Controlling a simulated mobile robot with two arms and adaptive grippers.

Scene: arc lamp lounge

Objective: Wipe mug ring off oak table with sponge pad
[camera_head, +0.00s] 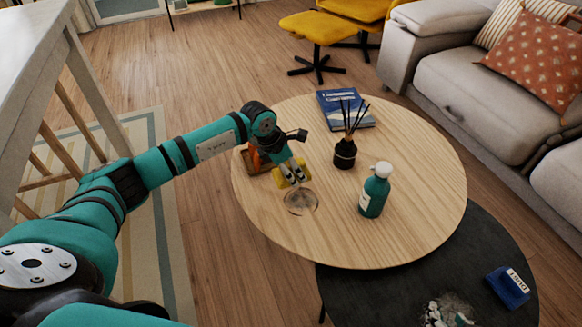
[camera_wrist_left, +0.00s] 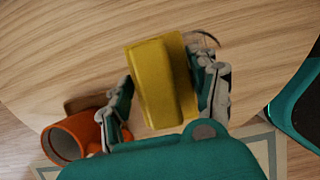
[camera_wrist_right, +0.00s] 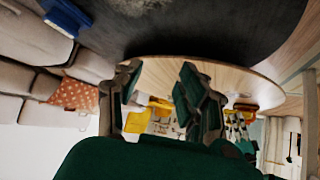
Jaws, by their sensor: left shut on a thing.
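The yellow sponge pad (camera_head: 303,172) is held in my left gripper (camera_head: 292,174) over the near-left part of the round oak table (camera_head: 415,170). In the left wrist view the fingers of my left gripper (camera_wrist_left: 165,78) are shut on the sponge (camera_wrist_left: 160,85) from both sides. I cannot tell whether the sponge touches the wood. The brownish mug ring (camera_head: 300,201) lies just in front of the sponge; part of its curve shows in the left wrist view (camera_wrist_left: 207,36).
An orange mug (camera_wrist_left: 73,142) stands close beside my left gripper. A teal pump bottle (camera_head: 374,193) stands right of the ring. A black reed diffuser (camera_head: 345,153) and blue book (camera_head: 345,108) are farther back. A lower dark table (camera_head: 430,270) holds a blue item (camera_head: 508,287).

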